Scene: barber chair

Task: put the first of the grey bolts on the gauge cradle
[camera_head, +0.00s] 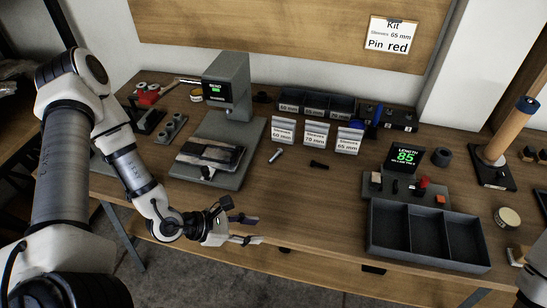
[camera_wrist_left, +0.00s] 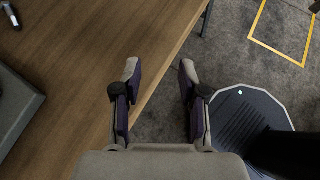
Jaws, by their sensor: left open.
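A grey bolt (camera_head: 275,155) lies on the wooden bench between the bend machine and the label stands. Its end also shows at the top left of the left wrist view (camera_wrist_left: 10,15). A black bolt (camera_head: 319,165) lies to its right. The length gauge shows 85, and its cradle base (camera_head: 432,191) carries small red and orange pieces. My left gripper (camera_head: 253,229) is open and empty at the bench's front edge, nearer the front than the grey bolt. In the left wrist view its fingers (camera_wrist_left: 158,85) are apart over the edge and floor. My right gripper does not show.
The bend machine (camera_head: 228,88) stands left of the bolts. A grey three-part tray (camera_head: 437,235) sits at the front right, below the gauge. Label stands (camera_head: 315,137) and dark bins (camera_head: 315,103) stand behind the bolts. A wooden post (camera_head: 510,130) stands at the right.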

